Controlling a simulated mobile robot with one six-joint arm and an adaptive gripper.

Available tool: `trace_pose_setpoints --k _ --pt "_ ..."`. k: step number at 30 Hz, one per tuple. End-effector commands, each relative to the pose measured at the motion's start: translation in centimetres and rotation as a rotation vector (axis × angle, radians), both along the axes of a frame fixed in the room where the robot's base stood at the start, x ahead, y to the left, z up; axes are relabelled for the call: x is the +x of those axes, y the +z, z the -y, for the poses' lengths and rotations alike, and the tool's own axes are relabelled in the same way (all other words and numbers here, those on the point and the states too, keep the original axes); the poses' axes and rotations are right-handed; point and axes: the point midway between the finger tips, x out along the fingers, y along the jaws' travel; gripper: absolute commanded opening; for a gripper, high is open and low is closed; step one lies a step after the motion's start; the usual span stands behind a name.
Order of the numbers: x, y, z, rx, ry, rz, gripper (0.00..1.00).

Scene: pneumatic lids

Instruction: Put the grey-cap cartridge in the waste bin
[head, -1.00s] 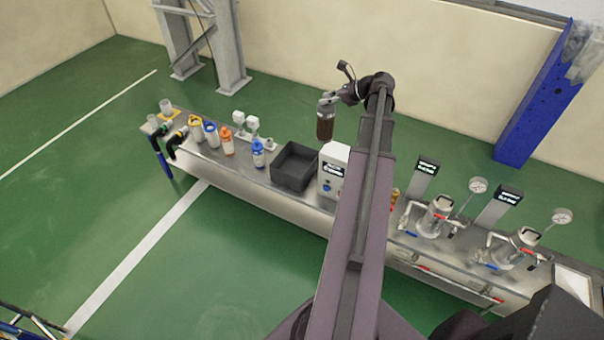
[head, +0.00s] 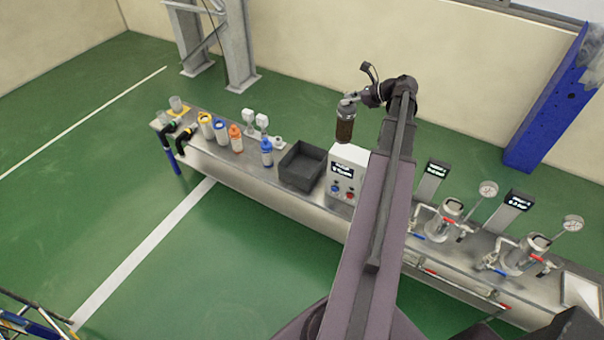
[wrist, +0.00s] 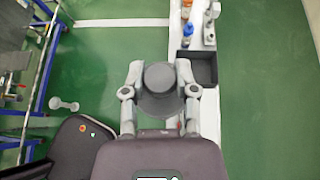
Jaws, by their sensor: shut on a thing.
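My gripper (head: 349,99) is shut on the grey-cap cartridge (head: 345,128), a dark brown cylinder hanging upright below the fingers. In the wrist view, my gripper (wrist: 160,80) has a finger on each side of the round grey cap (wrist: 159,76). The cartridge is in the air, appearing above the white control box in the head view. A dark, open-topped box, apparently the waste bin (head: 302,165), stands on the bench just left of the control box. It also shows in the wrist view (wrist: 207,68), right of the cartridge, and looks empty.
The steel bench (head: 225,168) carries a white control box (head: 346,172), a blue bottle (head: 266,152), an orange bottle (head: 236,140) and other containers leftward. Metal vessels with gauges (head: 442,220) stand to the right. Green floor lies open in front.

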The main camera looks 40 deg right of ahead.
Motion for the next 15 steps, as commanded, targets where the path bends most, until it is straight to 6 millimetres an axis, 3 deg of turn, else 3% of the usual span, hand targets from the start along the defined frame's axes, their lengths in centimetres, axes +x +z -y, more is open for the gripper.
trace_pose_setpoints --k 8,15 --pt "1.8 -2.5 0.3 -0.001 -0.03 -0.003 0.0" --pt "4.5 -5.9 0.6 -0.002 -0.078 -0.007 0.0"
